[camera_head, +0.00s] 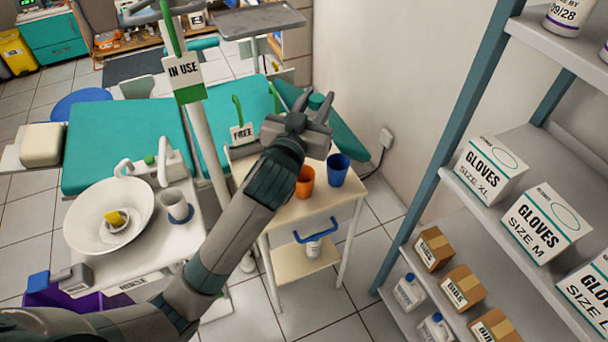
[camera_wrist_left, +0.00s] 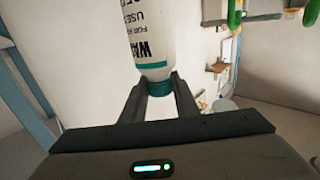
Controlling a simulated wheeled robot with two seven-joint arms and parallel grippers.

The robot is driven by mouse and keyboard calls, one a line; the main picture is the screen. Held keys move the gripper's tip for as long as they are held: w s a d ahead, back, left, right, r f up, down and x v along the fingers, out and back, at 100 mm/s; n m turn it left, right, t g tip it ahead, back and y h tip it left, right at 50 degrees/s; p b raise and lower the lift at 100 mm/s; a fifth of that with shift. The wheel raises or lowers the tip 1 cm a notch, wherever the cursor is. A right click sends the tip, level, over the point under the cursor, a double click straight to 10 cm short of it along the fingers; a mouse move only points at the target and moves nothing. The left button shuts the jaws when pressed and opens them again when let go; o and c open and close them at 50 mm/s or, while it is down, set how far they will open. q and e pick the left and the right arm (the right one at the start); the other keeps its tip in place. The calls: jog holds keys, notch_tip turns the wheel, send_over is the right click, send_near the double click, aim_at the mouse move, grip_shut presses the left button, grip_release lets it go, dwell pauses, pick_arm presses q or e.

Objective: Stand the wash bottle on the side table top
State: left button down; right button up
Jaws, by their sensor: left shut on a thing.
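The wash bottle (camera_wrist_left: 155,45) is white with dark lettering and a teal band and collar. In the left wrist view the teal collar sits between the two fingers of my left gripper (camera_wrist_left: 160,92), which is shut on it. In the head view my left gripper (camera_head: 312,112) is above the back part of the side table. A teal piece (camera_head: 316,101) shows between its fingers; the rest of the bottle is hidden there. The pale side table top (camera_head: 296,210) is partly covered by my arm. I cannot tell whether the bottle touches it.
An orange cup (camera_head: 305,182) and a blue cup (camera_head: 338,169) stand on the side table near my gripper. The table's front right top is bare. A shelf rack (camera_head: 446,179) with glove boxes stands at right. A teal dental chair (camera_head: 130,145) lies at left.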

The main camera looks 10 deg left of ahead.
pick_arm(q)
jog(key=shift+w+d, duration=0.4)
jog(key=shift+w, duration=0.05)
jog(key=shift+w+d, duration=0.15)
jog(key=shift+r, duration=0.1)
pick_arm(e)
jog(key=shift+w+a+r, duration=0.1)
jog(key=shift+w+r, duration=0.15)
jog(key=shift+w, duration=0.6)
